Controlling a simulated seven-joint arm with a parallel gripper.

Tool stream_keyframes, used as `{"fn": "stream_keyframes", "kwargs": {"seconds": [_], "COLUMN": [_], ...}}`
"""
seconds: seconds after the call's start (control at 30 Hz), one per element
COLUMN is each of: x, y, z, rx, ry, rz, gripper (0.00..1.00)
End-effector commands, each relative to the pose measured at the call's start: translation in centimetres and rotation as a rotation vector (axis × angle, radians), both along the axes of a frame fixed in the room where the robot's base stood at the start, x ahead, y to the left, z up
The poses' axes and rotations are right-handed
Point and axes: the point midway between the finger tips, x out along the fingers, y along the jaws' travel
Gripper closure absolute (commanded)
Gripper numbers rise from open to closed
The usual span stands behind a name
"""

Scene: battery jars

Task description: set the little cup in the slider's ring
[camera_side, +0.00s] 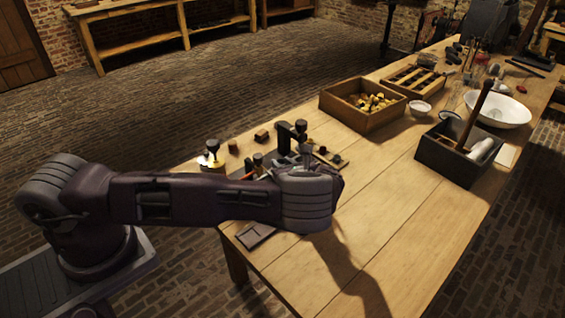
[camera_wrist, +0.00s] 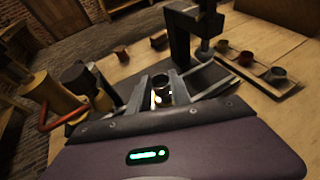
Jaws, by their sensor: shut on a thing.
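My gripper (camera_wrist: 162,88) is low over the bench in the wrist view, its two grey fingers closed around a small shiny round thing, apparently the little cup (camera_wrist: 161,95). The fingers hide much of the cup. A black upright press-like stand (camera_wrist: 181,42) is just beyond the fingers, with an overhanging arm and a grey rounded end piece (camera_wrist: 205,51). It also shows in the side view (camera_side: 284,138). I cannot make out the slider or its ring clearly. In the side view my wrist hides the fingers and the cup.
A wooden tray (camera_wrist: 262,82) with several small cups lies right of the stand. Left are a brass thing (camera_side: 212,160) and small brown blocks (camera_side: 262,135). A crate (camera_side: 360,122) and a dark box (camera_side: 440,160) stand farther back. The front right bench is clear.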

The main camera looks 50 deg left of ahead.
Motion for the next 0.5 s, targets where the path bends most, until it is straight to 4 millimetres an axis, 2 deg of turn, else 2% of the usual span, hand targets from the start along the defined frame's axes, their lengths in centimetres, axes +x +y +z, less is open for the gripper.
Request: {"fn": "stream_keyframes", "kwargs": {"seconds": [0.5], "x": [0.01], "y": [-0.01], "z": [-0.66], "rx": [0.0], "ry": [0.0], "rz": [0.0], "gripper": [1.0]}}
